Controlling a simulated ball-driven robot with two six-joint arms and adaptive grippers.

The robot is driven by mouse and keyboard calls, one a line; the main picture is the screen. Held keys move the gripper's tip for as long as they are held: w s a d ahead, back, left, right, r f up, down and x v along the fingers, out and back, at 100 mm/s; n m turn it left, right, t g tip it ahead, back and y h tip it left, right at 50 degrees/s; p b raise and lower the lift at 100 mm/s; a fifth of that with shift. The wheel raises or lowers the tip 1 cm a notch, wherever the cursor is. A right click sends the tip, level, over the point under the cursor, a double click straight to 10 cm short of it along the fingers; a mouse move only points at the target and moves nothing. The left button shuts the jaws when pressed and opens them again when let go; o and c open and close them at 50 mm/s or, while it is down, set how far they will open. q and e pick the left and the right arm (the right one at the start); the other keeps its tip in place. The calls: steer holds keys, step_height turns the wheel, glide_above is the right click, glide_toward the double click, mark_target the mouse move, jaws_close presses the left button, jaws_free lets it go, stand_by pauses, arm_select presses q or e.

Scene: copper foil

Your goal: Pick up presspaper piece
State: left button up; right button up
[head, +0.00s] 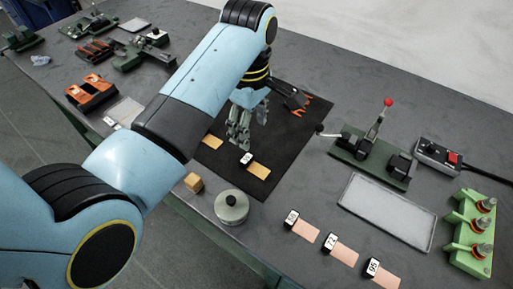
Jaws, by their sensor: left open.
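Two small tan pieces, which look like presspaper, lie flat on the black mat (290,135). One tan piece (212,141) lies to the left of my gripper's fingertips. The other tan piece (259,170) lies nearer the front, with a small numbered block (246,158) at its upper left end. My left gripper (238,141) is open and points down over the mat, between the two pieces. No piece shows between its fingers, and its exact height above the mat is hard to tell. My left arm hides part of the mat's left side. My right gripper is not in view.
Copper strips (343,253) with numbered blocks lie at the front right. A knobbed round weight (231,206) and wooden cube (194,182) stand near the front edge. Right are a red-knobbed lever press (376,150), a shallow tray (388,211) and a green fixture (470,235).

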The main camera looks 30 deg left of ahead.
arm_select(q)
glide_above(248, 159)
steer(key=f, duration=0.5)
steer(key=shift+w+d+f, duration=0.15)
steer(key=shift+w+d, duration=0.05)
steer(key=shift+w, duration=0.05)
steer(key=f, duration=0.5)
steer(key=shift+s+a, duration=0.15)
steer(key=shift+s, duration=0.1)
steer(key=shift+p, duration=0.3)
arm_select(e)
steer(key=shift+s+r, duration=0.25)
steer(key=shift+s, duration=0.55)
arm_select(q)
steer(key=c, duration=1.1)
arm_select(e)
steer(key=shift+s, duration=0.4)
